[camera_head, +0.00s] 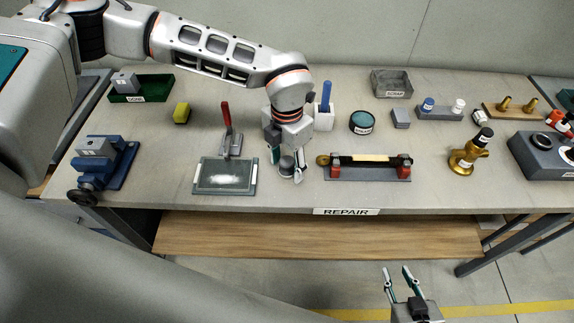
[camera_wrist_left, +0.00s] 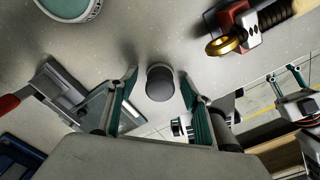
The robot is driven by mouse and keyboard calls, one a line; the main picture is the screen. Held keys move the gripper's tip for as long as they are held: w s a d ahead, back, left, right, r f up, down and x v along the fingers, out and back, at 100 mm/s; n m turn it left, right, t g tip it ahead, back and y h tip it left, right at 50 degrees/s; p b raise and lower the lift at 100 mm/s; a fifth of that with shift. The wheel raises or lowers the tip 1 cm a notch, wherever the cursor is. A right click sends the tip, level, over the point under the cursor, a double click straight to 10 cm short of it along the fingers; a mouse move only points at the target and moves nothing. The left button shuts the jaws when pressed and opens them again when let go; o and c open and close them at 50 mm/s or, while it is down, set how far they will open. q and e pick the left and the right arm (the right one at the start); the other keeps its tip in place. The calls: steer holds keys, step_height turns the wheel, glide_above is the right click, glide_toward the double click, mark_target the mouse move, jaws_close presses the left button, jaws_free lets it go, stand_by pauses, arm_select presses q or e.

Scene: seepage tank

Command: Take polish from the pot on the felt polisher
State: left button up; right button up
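The pot (camera_head: 361,123), round and dark with teal polish inside, stands on the bench right of my left arm. It also shows at the upper left of the left wrist view (camera_wrist_left: 68,8). A small dark round-topped piece (camera_wrist_left: 160,84), which looks like the felt polisher, stands on the bench. My left gripper (camera_head: 287,168) points down over it, open, with one finger on each side. Gaps show between piece and fingers in the left wrist view. My right gripper (camera_head: 397,282) is open and empty, in front of the bench and away from the objects.
A white holder (camera_head: 324,120) stands behind. A blue vise (camera_head: 103,165) is far left.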

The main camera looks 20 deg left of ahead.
mark_target(287, 161)
arm_select(q)
steer(key=c, duration=0.9)
steer(key=shift+r, duration=0.1)
steer(key=shift+c, duration=0.2)
step_height(287, 161, up, 20)
steer(key=b, duration=0.1)
steer(key=shift+b, duration=0.4)
